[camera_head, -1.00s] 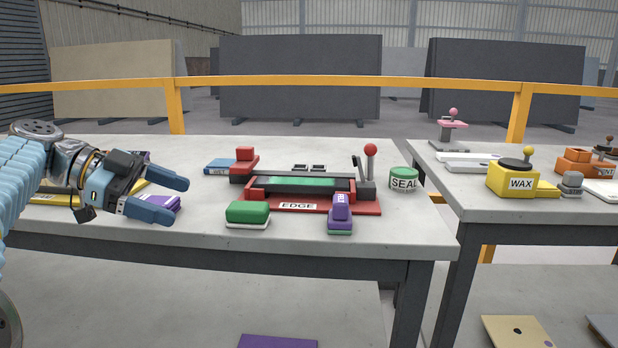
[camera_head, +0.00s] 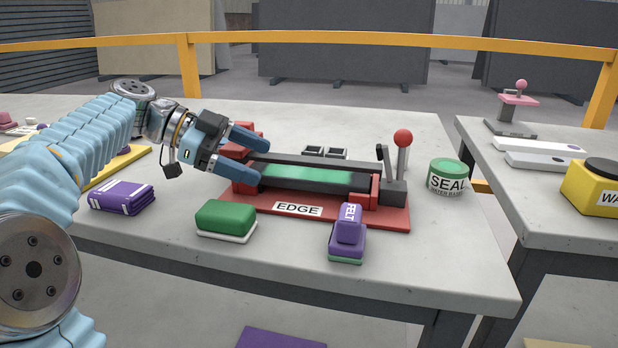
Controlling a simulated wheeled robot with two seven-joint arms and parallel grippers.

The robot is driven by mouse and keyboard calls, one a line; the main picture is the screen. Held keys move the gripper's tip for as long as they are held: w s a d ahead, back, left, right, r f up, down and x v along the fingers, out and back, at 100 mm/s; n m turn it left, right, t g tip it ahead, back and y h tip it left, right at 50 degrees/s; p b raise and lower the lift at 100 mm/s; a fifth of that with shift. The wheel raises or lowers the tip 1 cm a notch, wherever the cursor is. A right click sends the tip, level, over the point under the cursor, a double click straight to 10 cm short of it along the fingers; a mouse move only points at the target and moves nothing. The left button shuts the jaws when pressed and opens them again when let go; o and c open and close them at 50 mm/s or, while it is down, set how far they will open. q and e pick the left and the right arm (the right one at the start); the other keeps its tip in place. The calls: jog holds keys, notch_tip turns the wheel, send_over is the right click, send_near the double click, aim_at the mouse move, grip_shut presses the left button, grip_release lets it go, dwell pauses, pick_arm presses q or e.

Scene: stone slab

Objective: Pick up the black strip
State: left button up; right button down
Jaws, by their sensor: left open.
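A red fixture labelled EDGE (camera_head: 297,210) stands on the grey stone-topped table. In it lies a long black strip (camera_head: 310,190), running left to right along the front of a green strip (camera_head: 300,175). Another dark bar (camera_head: 335,168) runs behind the green one; I cannot tell which dark piece is loose. My left gripper (camera_head: 261,158) is open at the left end of the fixture, its two blue fingers pointing right. One finger is over the red end block, the other near the strips' left end. It appears empty; contact cannot be told. My right gripper is not in view.
A green block (camera_head: 225,217) and a purple FELT block (camera_head: 347,238) stand in front of the fixture. A lever with a red ball (camera_head: 403,138) rises at its right, beside a green SEAL tin (camera_head: 447,176). Purple cloths (camera_head: 122,197) lie at left.

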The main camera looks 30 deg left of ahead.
aim_at(297, 173)
pick_arm(q)
jog(key=shift+x, duration=1.2)
jog(key=x, duration=0.4)
jog(key=shift+w+d+r+p, duration=0.2)
jog(key=shift+d+r+p, duration=0.05)
jog(key=shift+r+p, duration=0.15)
jog(key=shift+w+d+f, duration=0.25)
jog(key=shift+d+f, duration=0.1)
jog(key=shift+d, duration=0.1)
jog(key=c, duration=1.1)
